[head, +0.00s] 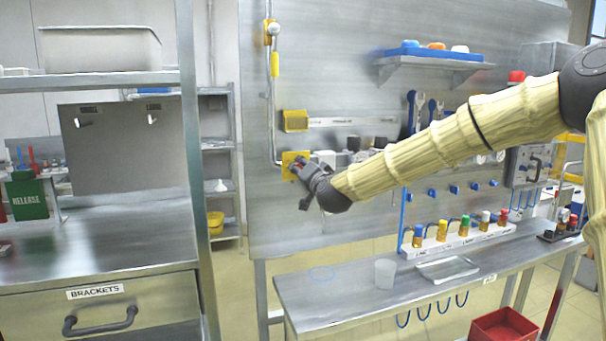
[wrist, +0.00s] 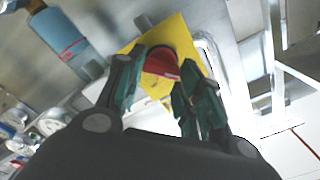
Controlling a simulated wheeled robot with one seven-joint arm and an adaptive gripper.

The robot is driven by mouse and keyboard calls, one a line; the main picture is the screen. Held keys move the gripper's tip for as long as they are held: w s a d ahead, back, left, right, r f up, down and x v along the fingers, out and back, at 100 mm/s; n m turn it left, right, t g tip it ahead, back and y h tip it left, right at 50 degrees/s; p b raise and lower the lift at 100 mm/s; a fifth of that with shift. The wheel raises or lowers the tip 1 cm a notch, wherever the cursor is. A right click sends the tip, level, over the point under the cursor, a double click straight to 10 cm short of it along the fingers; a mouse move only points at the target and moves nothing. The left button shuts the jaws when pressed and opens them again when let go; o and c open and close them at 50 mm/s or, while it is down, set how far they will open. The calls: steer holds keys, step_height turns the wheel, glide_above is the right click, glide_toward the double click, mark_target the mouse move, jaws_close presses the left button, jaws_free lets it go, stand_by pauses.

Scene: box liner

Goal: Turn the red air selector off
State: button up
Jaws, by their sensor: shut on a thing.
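The red air selector (wrist: 160,65) is a round red knob with a pale mark, on a yellow plate (wrist: 191,48) in the wrist view. In the head view the yellow plate (head: 288,160) is on the left part of the upright metal panel, and my gripper covers most of the knob. My gripper (head: 302,166) reaches the plate from the right. In the wrist view its two dark green fingers (wrist: 155,85) are on either side of the red knob, shut on it. The fingers hide the knob's sides.
Above the plate, a pipe with a yellow valve (head: 272,30) runs down the panel (head: 340,80). A yellow block (head: 295,121) sits just above my gripper. Below is a metal bench (head: 330,300) with a clear cup (head: 385,273). A drawer cabinet (head: 100,270) stands at left.

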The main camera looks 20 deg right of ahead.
steer(key=shift+f+n, duration=0.2)
steer(key=shift+n, duration=0.2)
steer(key=o, duration=1)
steer(key=shift+r, duration=0.1)
steer(key=shift+o, duration=0.2)
steer(key=s, duration=1.2)
steer(key=shift+d, duration=0.15)
